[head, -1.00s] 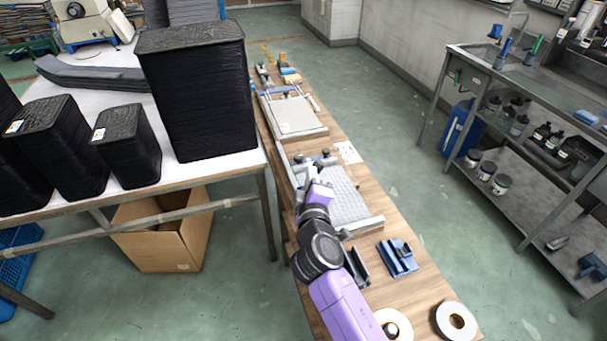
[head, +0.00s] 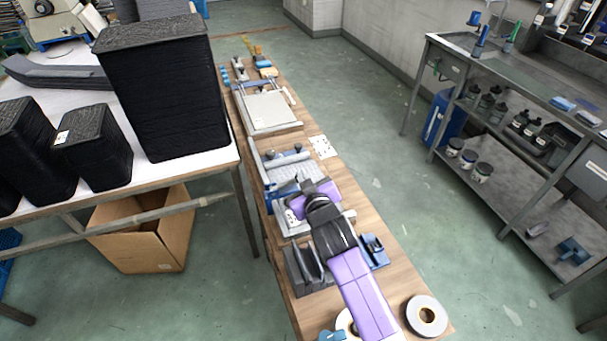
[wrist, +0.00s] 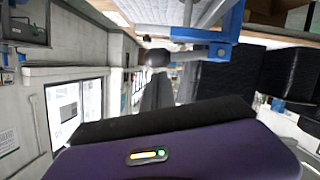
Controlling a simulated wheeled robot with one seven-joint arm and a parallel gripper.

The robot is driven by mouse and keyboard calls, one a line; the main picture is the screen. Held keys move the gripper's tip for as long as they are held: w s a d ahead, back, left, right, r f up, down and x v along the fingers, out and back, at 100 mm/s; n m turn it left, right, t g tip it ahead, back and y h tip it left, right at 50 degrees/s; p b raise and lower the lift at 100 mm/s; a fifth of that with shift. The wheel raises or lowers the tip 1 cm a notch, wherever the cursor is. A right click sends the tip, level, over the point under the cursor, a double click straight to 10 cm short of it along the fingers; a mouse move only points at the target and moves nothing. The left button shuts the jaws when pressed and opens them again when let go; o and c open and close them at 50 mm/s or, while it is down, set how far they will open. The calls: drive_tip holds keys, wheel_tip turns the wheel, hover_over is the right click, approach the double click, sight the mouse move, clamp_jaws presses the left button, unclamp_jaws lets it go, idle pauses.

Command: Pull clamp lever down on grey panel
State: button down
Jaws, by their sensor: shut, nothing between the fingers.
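The nearer grey panel (head: 292,173) lies on the long wooden bench, with a textured top and dark knobs at its far edge. My gripper (head: 314,196) is over its near part and hides some of it; the fingertips are not clear in the head view. In the wrist view, a grey clamp lever (wrist: 188,52) with a dark knob end sits at a blue bracket (wrist: 229,40). My gripper's dark fingers (wrist: 156,88) are shut and empty, just below the knob in the picture. I cannot tell whether they touch it.
A second, lighter panel (head: 270,113) lies farther along the bench. Dark grey holders (head: 304,268), a blue fixture (head: 374,250) and a tape roll (head: 427,316) lie nearer. A table with black bins (head: 165,90) stands left; a metal shelf unit (head: 510,150) stands right, across open floor.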

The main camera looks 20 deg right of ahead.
drive_tip(key=shift+d+f, duration=0.25)
drive_tip(key=shift+f, duration=0.25)
drive_tip(key=shift+d+f, duration=0.15)
drive_tip(key=shift+f, duration=0.05)
